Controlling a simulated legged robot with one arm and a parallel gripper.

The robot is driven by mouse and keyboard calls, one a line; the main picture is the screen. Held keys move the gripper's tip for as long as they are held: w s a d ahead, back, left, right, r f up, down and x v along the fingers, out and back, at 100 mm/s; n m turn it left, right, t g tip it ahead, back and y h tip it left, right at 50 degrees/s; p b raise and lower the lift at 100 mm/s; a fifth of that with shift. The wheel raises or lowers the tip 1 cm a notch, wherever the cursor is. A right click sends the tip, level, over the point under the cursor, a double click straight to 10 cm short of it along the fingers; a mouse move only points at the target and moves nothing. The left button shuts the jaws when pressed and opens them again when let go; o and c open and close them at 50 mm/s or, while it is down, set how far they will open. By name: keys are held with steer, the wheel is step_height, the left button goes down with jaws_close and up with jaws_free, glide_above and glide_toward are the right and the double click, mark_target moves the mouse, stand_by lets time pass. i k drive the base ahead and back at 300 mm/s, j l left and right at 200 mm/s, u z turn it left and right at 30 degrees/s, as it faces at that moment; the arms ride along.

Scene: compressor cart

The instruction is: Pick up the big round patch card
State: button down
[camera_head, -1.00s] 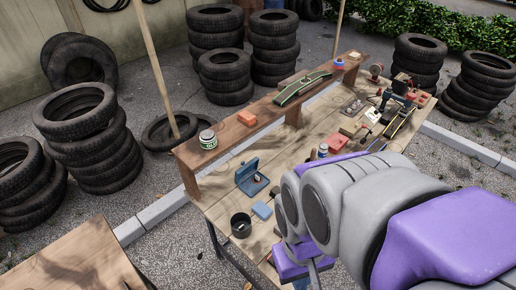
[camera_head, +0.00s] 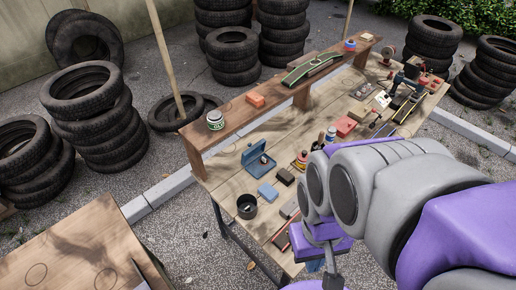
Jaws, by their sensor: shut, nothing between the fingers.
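I cannot make out a big round patch card for certain in the head view. Several small flat items lie on the wooden workbench (camera_head: 228,172), too small to tell apart, and my arm hides part of its near right side. My purple and grey arm reaches in from the right, over the front of the bench.
A second wooden table (camera_head: 75,250) is at bottom left. Tyre stacks (camera_head: 95,120) stand behind.

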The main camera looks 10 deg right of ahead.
mark_target(262, 161)
steer(key=i+l+u, duration=0.1)
steer(key=l+u, duration=0.15)
steer(key=u, duration=0.15)
steer(key=i+l+u, duration=0.1)
steer(key=l+u, duration=0.2)
steer(key=u, duration=0.15)
steer(key=l+u, duration=0.4)
steer(key=i+j, duration=0.05)
steer(key=j, duration=0.05)
